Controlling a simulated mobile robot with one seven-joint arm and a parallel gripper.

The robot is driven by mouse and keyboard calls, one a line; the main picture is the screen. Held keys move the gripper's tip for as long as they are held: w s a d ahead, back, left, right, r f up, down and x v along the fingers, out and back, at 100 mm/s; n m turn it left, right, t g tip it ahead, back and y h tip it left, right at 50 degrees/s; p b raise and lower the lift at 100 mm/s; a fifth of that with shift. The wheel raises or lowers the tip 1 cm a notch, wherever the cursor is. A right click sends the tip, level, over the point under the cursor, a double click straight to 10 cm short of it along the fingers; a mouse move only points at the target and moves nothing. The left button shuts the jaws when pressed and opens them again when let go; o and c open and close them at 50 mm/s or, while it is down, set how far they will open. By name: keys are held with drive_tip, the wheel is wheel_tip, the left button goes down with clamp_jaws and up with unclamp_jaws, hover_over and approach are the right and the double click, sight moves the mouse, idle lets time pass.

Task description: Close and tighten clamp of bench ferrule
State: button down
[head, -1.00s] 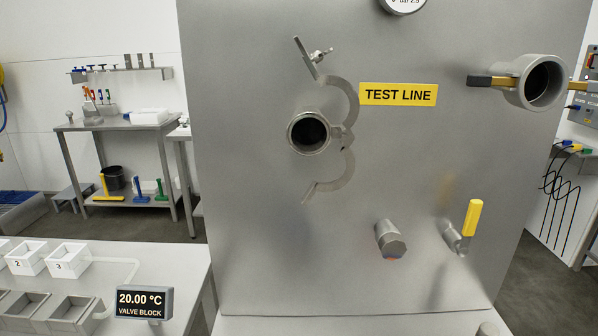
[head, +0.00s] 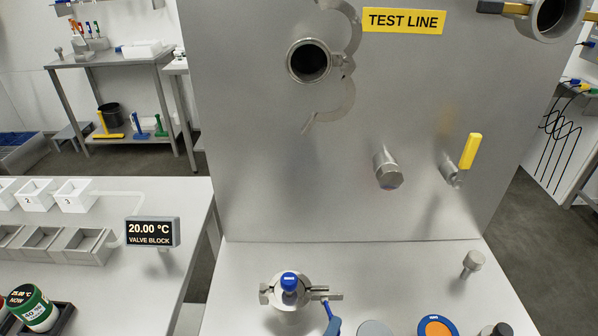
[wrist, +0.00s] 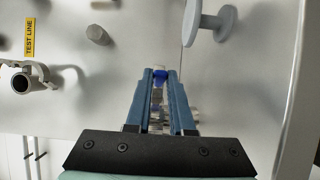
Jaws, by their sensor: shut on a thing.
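The bench ferrule's clamp (head: 268,296) is a metal ring on the bench, around a post with a blue cap (head: 289,281). Its metal ends (head: 325,292) stick out to the right. A blue finger of my gripper (head: 332,322) reaches these ends from below in the head view. In the wrist view my gripper (wrist: 161,76) has two blue fingers close together, with a blue cap and metal between or just beyond them. It is shut on part of the clamp. The fingers hide the held part, and I cannot tell whether the clamp's ends meet.
The upright panel carries a wall ferrule (head: 309,61) with an open clamp (head: 345,100), a capped stub (head: 388,172) and a yellow-handled valve (head: 469,151). A metal knob (head: 472,262) stands on the bench to the right. Discs (head: 437,327) lie at the front. The bench's middle is clear.

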drive_tip(key=shift+w+d+n+t+y+b, duration=0.1)
drive_tip(key=shift+d+n+t+y+b, duration=0.2)
drive_tip(key=shift+n+y, duration=0.4)
drive_tip(key=shift+d+n+t+y+b, duration=0.1)
drive_tip(key=shift+d+n+t+y, duration=0.25)
drive_tip(key=shift+y, duration=0.55)
drive_tip(key=shift+d+f+n+t+y+b, duration=0.1)
drive_tip(key=shift+d+n+t+y+b, duration=0.25)
drive_tip(key=shift+n+y, duration=0.45)
drive_tip(key=shift+w+d+n+y, duration=0.2)
drive_tip(key=shift+n+y, duration=0.15)
drive_tip(key=shift+y, duration=0.55)
drive_tip(key=shift+w+d+n+y+b, duration=0.15)
drive_tip(key=shift+d+n+y+b, duration=0.15)
drive_tip(key=shift+y, duration=0.2)
drive_tip(key=shift+w+d+n+y, duration=0.2)
drive_tip(key=shift+n+y, duration=0.6)
drive_tip(key=shift+y, duration=0.4)
